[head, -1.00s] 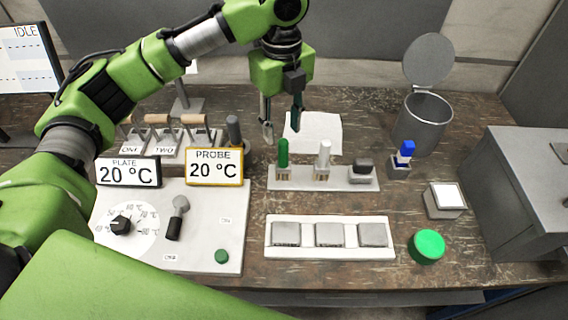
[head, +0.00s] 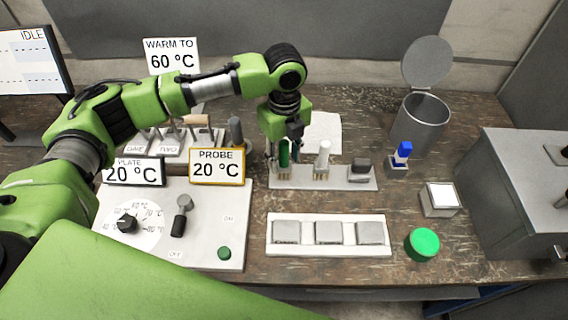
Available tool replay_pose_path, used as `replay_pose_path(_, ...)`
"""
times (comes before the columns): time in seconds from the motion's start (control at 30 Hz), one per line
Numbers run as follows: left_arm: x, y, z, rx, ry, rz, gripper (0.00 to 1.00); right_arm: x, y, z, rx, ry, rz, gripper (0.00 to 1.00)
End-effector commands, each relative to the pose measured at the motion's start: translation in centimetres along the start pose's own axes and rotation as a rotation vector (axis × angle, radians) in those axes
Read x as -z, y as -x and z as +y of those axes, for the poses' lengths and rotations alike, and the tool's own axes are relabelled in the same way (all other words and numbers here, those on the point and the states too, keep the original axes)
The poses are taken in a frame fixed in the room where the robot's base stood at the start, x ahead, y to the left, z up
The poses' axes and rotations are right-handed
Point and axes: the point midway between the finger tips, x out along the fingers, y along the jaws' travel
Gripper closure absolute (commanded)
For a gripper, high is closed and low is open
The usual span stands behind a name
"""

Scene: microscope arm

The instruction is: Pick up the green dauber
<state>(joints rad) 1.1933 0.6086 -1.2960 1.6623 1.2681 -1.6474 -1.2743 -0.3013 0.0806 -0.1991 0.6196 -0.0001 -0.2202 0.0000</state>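The green dauber (head: 284,154) stands upright in the left place of a pale rack (head: 310,184). A white dauber (head: 323,157) stands in the middle of the rack, and a dark grey piece (head: 360,167) sits at its right. My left gripper (head: 282,153) points down at the green dauber, with its fingers apart, one on the left of the dauber and one by its right side. I cannot tell whether the fingers touch it. My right gripper is not in view.
A control panel (head: 232,200) and PROBE sign (head: 217,167) stand to the left. A white tray (head: 329,249) with grey blocks lies in front. A green button (head: 422,244), blue-topped item (head: 403,151) and open bin (head: 421,125) are to the right.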

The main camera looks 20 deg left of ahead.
Motion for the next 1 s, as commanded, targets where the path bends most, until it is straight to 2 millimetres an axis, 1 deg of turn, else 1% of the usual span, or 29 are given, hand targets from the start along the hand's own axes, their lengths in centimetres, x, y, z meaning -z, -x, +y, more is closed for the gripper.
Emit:
replay_pose_path(0.03,0.0,0.0,0.0,0.000,0.000,0.000,0.63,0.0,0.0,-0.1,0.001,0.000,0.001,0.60)
replay_pose_path(0.07,0.0,0.0,0.0,0.000,0.000,0.000,0.69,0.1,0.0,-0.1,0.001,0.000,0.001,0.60)
replay_pose_path(0.1,0.0,0.0,0.0,0.000,0.000,0.000,0.79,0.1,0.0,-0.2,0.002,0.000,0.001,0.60)
replay_pose_path(0.17,0.0,0.0,0.0,0.000,0.000,0.000,0.95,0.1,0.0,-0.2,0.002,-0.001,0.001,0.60)
replay_pose_path(0.2,0.0,0.0,0.0,0.000,0.000,0.000,1.00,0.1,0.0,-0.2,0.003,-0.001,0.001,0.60)
replay_pose_path(0.53,0.0,0.1,0.0,0.001,0.000,0.000,1.00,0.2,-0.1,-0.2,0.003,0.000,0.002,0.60)
replay_pose_path(0.67,0.0,0.6,-0.1,0.001,0.000,-0.001,1.00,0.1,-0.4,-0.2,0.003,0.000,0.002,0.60)
replay_pose_path(0.77,-0.1,1.4,-0.1,0.003,0.000,-0.001,1.00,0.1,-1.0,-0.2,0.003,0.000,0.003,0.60)
replay_pose_path(0.87,0.0,3.0,-0.2,0.005,-0.001,-0.002,1.00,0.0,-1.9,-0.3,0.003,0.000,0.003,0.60)
replay_pose_path(0.97,0.4,4.9,1.6,0.004,-0.002,-0.002,1.00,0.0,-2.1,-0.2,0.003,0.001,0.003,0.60)
replay_pose_path(1.0,0.6,5.8,2.2,0.006,-0.001,-0.002,1.00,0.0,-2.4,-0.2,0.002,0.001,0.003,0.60)
